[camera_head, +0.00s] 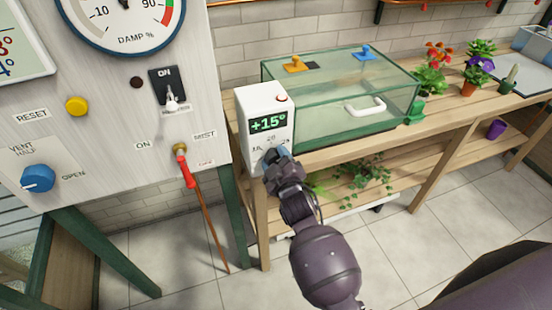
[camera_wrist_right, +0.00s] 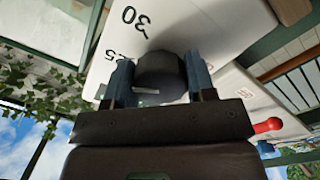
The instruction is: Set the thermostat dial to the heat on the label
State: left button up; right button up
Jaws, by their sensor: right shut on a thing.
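The thermostat (camera_head: 262,118) is a white box on the bench end, with a green display (camera_head: 268,124) reading +15° and a small red button on top. Its dial is mostly hidden by my right gripper (camera_head: 275,158) in the head view. In the right wrist view the dial (camera_wrist_right: 160,76) is a dark round knob with a pale mark, between the two fingers of my right gripper (camera_wrist_right: 160,85), which is shut on it. The numbers 30 and 25 show on the white face beside it. My left gripper is not in view.
A glass case (camera_head: 340,95) with a white handle stands right beside the thermostat. A control panel (camera_head: 120,110) with a gauge, switch, blue knob (camera_head: 38,178) and red-handled lever (camera_head: 186,170) is at left. Potted plants (camera_head: 468,85) stand farther right along the bench.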

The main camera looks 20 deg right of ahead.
jog(key=o, duration=0.9)
jog(key=s, duration=1)
jog(key=shift+s, duration=0.4)
jog(key=s+d+f+m+g, duration=0.2)
jog(key=s+d+f, duration=0.1)
jog(key=s+f, duration=0.1)
jog(key=s+d+f+m+g, duration=0.2)
jog(key=s+d+f+m, duration=0.1)
jog(key=s, duration=0.4)
jog(key=s+d+f+m+g, duration=0.2)
jog(key=s+d+f+m, duration=0.1)
jog(key=s+d+f, duration=0.1)
jog(key=shift+s+d+f+g, duration=0.2)
jog(key=shift+s+f+g, duration=0.2)
jog(key=shift+s+f, duration=0.5)
